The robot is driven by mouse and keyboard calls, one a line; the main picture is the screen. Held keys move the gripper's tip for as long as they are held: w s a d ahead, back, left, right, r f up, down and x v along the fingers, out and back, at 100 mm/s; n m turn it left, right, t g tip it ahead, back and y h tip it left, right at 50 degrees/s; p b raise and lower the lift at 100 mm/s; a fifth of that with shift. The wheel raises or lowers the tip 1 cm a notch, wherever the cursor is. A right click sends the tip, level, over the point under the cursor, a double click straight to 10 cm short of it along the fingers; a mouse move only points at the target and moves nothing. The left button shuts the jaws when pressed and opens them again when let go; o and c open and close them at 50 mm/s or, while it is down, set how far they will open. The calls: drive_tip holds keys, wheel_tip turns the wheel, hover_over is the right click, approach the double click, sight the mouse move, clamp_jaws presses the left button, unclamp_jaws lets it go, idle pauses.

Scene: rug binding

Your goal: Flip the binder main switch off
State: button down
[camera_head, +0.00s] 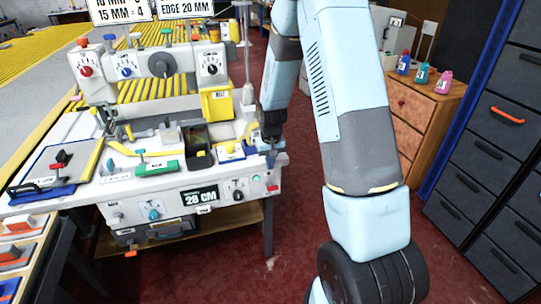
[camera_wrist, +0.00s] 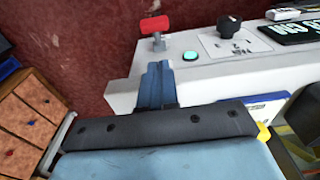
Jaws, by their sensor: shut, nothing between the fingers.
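The binder (camera_head: 130,195) is a white machine bench with a control panel on its front. A red-capped lever switch (camera_wrist: 155,27) stands out near the panel's end in the wrist view. It shows as a small red spot (camera_head: 272,188) at the panel's right end in the head view. No label on it is readable. My gripper (camera_wrist: 156,72) is shut and empty. Its fingertips are close to the switch and appear apart from it. In the head view my gripper (camera_head: 271,152) is at the bench's right front corner, above the switch.
A lit green lamp (camera_wrist: 190,56) and a black knob (camera_wrist: 230,25) sit near the switch. A blue-edged tray (camera_head: 232,151) lies on the bench top near my gripper. Red floor is clear right of the bench.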

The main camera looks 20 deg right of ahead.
hover_over(271, 187)
drive_tip(key=w, duration=0.2)
wheel_tip(271, 187, down, 5)
drive_tip(key=shift+s+d, duration=0.15)
drive_tip(key=shift+s+f, duration=0.45)
drive_tip(key=shift+f, duration=0.35)
